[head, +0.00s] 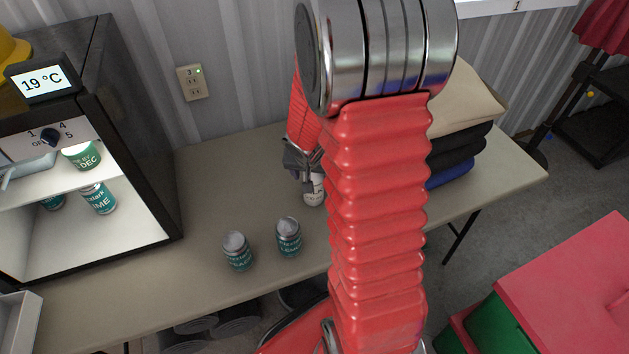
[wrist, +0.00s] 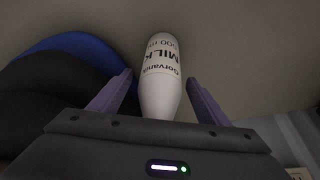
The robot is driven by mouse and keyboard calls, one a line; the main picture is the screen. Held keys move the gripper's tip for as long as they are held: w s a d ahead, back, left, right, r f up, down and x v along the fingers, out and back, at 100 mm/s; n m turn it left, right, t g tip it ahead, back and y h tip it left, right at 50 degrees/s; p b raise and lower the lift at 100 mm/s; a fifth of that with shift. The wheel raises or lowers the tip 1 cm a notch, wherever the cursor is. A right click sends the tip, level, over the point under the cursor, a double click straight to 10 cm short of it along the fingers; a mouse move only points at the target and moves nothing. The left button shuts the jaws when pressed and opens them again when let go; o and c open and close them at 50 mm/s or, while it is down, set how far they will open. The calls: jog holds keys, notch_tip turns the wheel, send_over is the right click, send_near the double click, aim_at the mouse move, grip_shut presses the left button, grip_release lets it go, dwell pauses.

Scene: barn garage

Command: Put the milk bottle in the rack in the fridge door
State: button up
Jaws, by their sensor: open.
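The white milk bottle (head: 314,191) stands on the table, mostly hidden behind my gripper and arm in the head view. In the wrist view the bottle (wrist: 161,75) lies between my two purple fingers, with its printed label showing. My gripper (wrist: 158,95) is open around it, with a gap on both sides. In the head view my gripper (head: 303,158) is just above and behind the bottle. The fridge (head: 140,150) is at the left with its lit inside open. A white piece at the lower left (head: 18,315) may be the door rack; it is cut off.
Two cans (head: 237,251) (head: 289,237) stand on the table (head: 205,180) between fridge and bottle. Folded cloths (head: 460,150) lie right of my arm. The table behind the cans is clear.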

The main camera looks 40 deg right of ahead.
jog(key=shift+f, duration=0.1)
jog(key=shift+c, duration=0.6)
jog(key=c, duration=1.4)
jog(key=shift+c, duration=0.2)
notch_tip(320, 180, up, 28)
dwell(0.5)
